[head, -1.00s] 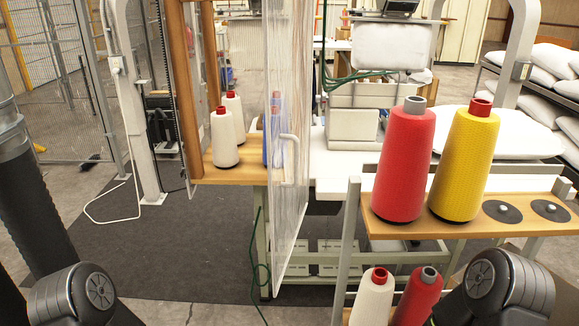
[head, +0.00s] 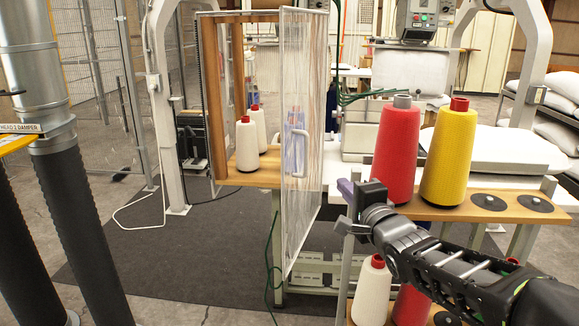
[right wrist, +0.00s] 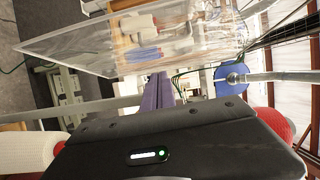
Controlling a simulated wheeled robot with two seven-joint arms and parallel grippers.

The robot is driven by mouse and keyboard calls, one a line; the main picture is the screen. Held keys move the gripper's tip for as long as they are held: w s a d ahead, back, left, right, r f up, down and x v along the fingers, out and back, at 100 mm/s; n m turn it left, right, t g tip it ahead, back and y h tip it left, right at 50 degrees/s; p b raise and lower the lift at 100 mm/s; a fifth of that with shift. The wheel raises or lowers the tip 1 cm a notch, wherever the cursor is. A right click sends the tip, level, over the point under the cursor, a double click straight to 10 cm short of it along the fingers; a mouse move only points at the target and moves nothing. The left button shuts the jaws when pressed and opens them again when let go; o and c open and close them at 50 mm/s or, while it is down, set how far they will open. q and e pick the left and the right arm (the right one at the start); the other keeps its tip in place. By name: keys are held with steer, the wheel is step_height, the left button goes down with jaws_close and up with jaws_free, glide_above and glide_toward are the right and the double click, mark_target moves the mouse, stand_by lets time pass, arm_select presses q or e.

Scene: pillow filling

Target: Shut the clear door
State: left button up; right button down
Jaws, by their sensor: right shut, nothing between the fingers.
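The clear door (head: 302,225) stands swung open from the wooden cabinet (head: 220,90), its panel seen at a steep angle. A pale handle (head: 299,150) is on the panel. My right gripper (head: 346,188), with purple fingers, is shut and empty. In the head view it appears to the right of the door, with a visible gap between them. The right wrist view shows its fingers (right wrist: 158,92) together, with the clear door (right wrist: 75,45) beyond them. The cabinet holds white cones (head: 247,145) and bluish items partly seen through the panel. My left gripper is out of view.
A wooden shelf (head: 450,208) at the right carries a red cone (head: 396,155) and a yellow cone (head: 447,155), close to my right arm. More cones stand below. A white machine table is behind. Dark mat (head: 190,260) lies clear left of the door.

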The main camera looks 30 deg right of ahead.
steer(key=shift+s+r, duration=0.3)
steer(key=shift+r, duration=0.55)
steer(key=w+p, duration=0.2)
steer(key=w, duration=1.1)
steer(key=shift+d+p, duration=0.4)
steer(key=shift+d, duration=0.05)
steer(key=shift+w+f, duration=0.1)
